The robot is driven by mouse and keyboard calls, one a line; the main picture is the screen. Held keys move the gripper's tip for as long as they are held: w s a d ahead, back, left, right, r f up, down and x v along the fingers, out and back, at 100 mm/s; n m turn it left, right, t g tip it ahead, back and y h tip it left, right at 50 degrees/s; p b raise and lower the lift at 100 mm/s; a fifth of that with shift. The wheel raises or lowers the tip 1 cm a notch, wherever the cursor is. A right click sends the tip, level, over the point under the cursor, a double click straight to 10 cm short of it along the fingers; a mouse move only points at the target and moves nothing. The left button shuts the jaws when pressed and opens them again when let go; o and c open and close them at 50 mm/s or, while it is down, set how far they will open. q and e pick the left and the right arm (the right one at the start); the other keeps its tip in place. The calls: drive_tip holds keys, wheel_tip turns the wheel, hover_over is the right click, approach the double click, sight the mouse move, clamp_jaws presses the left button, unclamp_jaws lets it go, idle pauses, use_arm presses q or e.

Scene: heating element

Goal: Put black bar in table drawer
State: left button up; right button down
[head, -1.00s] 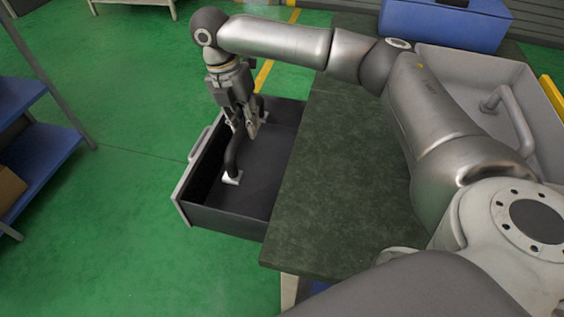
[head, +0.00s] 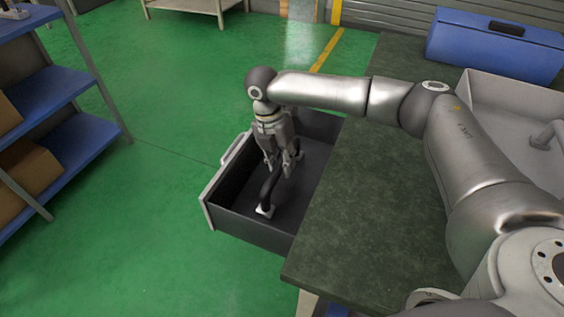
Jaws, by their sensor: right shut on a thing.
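The black bar (head: 267,190) is a dark, bent bar with a pale flat end piece. My right gripper (head: 283,168) is shut on it from above, and the fingers hide part of it. The bar and the fingertips are inside the open table drawer (head: 258,225), with the pale end low, close to the drawer floor. I cannot tell whether it touches the floor. The drawer is dark inside with a light front edge, and sticks out to the left of the table (head: 365,195). My left gripper is not in view.
A grey tray (head: 487,95) with a grey bent bar (head: 549,134) in it stands on the table at right. A blue toolbox (head: 492,45) is behind it. A blue shelf (head: 53,94) with boxes stands at far left. Green floor between shelf and drawer is clear.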

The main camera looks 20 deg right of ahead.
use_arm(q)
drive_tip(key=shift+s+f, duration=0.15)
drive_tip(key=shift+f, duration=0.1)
use_arm(e)
drive_tip(key=c, duration=1.3)
unclamp_jaws()
drive_tip(key=shift+f, duration=0.1)
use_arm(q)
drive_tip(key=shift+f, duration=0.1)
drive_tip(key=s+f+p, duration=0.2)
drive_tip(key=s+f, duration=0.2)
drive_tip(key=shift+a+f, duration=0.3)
use_arm(e)
drive_tip(key=r, duration=0.4)
drive_tip(key=w+a+r, duration=0.1)
drive_tip(key=r, duration=0.7)
drive_tip(key=shift+w+a, duration=0.3)
drive_tip(key=shift+w, duration=0.1)
